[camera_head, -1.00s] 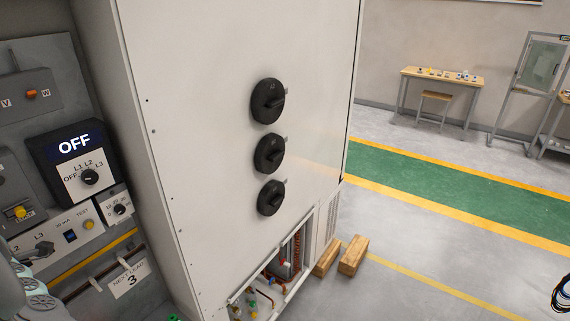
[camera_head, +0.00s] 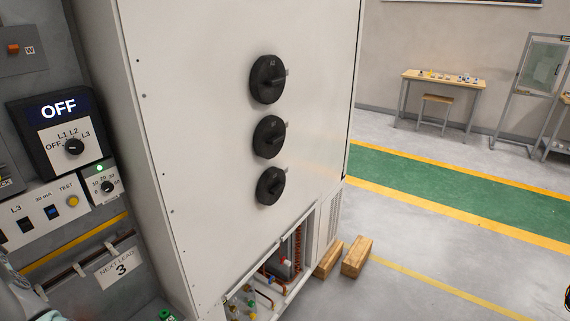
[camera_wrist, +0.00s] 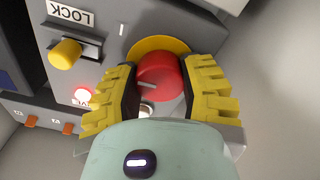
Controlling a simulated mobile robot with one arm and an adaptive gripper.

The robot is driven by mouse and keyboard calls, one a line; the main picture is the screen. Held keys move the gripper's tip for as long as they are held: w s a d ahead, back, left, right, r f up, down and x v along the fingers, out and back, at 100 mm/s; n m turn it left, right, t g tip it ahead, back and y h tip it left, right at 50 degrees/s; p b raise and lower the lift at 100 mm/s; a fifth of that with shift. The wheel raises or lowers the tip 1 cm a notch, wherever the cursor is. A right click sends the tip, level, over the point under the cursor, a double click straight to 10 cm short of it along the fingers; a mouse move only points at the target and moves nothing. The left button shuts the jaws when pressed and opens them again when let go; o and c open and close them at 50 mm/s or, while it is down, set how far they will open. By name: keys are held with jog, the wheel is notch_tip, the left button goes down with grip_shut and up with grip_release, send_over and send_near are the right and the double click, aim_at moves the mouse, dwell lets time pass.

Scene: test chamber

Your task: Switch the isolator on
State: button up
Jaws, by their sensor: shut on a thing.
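A red rotary knob (camera_wrist: 160,72) on a yellow disc (camera_wrist: 150,45) sits on a grey panel in the wrist view. It looks like the isolator's switch. My gripper (camera_wrist: 163,78), with yellow ribbed fingers, is shut on the knob, one finger on each side. A white mark on the knob shows between the fingers, and a short white line is on the panel up and left of the disc. The head view shows neither the red knob nor my fingers.
Beside the knob are a yellow slider (camera_wrist: 65,53) under a LOCK label and a lit red lamp (camera_wrist: 83,94). In the head view, a display (camera_head: 58,108) reads OFF. A white cabinet (camera_head: 205,130) with three black rotary handles stands right of the panel.

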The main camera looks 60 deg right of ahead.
jog(key=shift+f+m, duration=0.1)
jog(key=shift+m, duration=0.2)
jog(key=o, duration=1.2)
jog(key=shift+o, duration=0.2)
jog(key=s, duration=0.7)
jog(key=shift+s+f, duration=0.2)
jog(key=shift+s, duration=0.1)
jog(key=shift+d+r, duration=0.1)
